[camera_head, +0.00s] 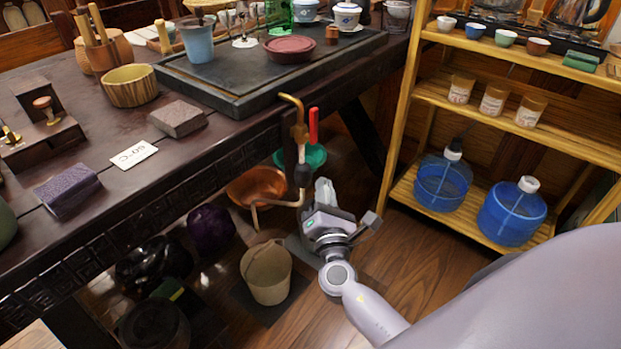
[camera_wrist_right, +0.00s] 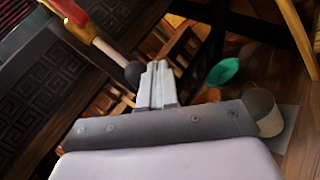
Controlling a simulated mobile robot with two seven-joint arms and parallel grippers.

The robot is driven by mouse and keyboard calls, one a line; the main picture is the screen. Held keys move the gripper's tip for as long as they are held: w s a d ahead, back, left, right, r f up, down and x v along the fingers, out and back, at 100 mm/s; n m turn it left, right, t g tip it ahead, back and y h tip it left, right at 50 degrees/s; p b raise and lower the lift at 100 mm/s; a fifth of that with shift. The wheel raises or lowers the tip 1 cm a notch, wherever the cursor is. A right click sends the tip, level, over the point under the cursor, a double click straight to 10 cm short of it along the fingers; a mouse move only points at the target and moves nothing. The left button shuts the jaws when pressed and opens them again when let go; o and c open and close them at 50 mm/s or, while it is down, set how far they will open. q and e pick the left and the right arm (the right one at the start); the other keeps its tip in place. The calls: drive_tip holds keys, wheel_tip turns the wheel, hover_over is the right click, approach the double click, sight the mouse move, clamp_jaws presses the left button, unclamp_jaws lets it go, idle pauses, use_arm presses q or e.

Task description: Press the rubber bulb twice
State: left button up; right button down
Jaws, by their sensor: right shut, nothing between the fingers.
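The rubber bulb (camera_head: 302,175) is small and dark. It sits on a pipe at the table's front edge, below a brass bent tube (camera_head: 296,115) and a red handle (camera_head: 313,127). A beige tube runs from below the bulb toward the copper bowl. My right gripper (camera_head: 322,190) is just right of the bulb, fingers pointing up and shut with nothing between them. In the right wrist view the bulb (camera_wrist_right: 133,74) is left of the shut fingertips (camera_wrist_right: 157,68); I cannot tell whether they touch. My left gripper is not in view.
A copper bowl (camera_head: 246,186), a beige bucket (camera_head: 266,283) and a green bowl (camera_head: 316,155) are below the table edge. A wooden shelf (camera_head: 404,95) with blue-water jugs stands right. A tea tray (camera_head: 240,106) is on the dark table. Floor right of my gripper is clear.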

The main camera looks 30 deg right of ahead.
drive_tip(key=shift+w, duration=0.1)
drive_tip(key=shift+w+a, duration=0.15)
drive_tip(key=shift+w, duration=0.15)
drive_tip(key=shift+w+a, duration=0.1)
drive_tip(key=shift+w, duration=0.15)
idle(0.6)
drive_tip(key=shift+w+a+b, duration=0.2)
drive_tip(key=shift+w+b, duration=0.2)
idle(0.4)
drive_tip(key=shift+s+d, duration=0.1)
drive_tip(key=shift+s, duration=0.05)
drive_tip(key=shift+s+d, duration=0.35)
drive_tip(key=shift+s, duration=0.55)
